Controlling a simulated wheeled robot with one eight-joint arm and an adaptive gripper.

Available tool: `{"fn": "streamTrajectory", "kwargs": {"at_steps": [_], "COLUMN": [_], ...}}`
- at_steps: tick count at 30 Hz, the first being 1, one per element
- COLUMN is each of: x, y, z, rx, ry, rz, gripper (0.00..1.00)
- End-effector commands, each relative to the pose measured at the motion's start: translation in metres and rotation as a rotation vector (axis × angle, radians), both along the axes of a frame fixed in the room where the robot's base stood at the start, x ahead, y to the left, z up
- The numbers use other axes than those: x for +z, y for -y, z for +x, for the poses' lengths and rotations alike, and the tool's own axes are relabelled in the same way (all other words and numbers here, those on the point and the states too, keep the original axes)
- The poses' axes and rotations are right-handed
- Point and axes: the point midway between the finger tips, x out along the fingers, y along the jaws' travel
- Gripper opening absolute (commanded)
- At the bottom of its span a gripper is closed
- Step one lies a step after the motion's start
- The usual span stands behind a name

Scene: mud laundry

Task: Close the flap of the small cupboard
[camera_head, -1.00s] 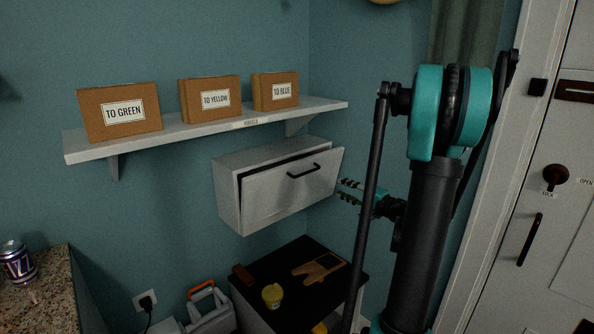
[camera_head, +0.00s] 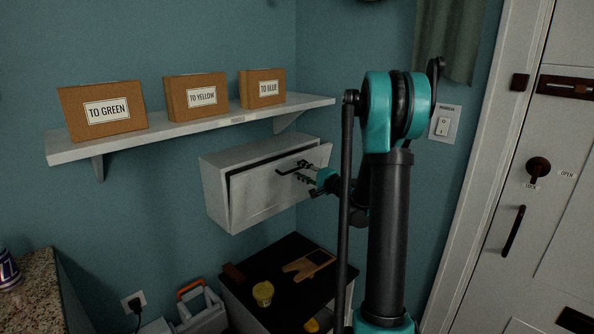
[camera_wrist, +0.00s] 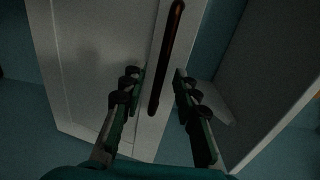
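The small cupboard (camera_head: 216,196) is a white box on the wall under the shelf. Its front flap (camera_head: 262,193) is tilted outward at the top, leaving a dark gap along the upper edge. A dark bar handle (camera_head: 293,168) sits near the flap's top edge. My gripper (camera_head: 306,179) is at the right part of the flap, close to the handle. In the wrist view my gripper (camera_wrist: 158,88) is open, its fingers apart, with the handle (camera_wrist: 166,60) showing between and beyond the fingertips. Whether a finger touches the flap (camera_wrist: 95,70) cannot be told.
A white shelf (camera_head: 190,132) with several labelled cardboard boxes hangs above the cupboard. A black-topped cabinet (camera_head: 283,287) below carries a yellow jar (camera_head: 263,293) and a wooden item (camera_head: 308,265). A white door (camera_head: 520,210) stands at the right.

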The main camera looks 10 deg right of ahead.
Motion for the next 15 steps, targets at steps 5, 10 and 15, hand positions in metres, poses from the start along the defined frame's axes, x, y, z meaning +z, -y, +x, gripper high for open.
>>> {"fn": "streamTrajectory", "kwargs": {"at_steps": [5, 10, 15], "x": [0.0, 0.0, 0.0], "y": [-0.01, -0.012, -0.012], "z": [0.013, 0.017, 0.017], "rx": [0.0, 0.0, 0.0], "ry": [0.0, 0.0, 0.0], "rz": [0.0, 0.0, 0.0], "gripper": [0.3, 0.3, 0.3]}}
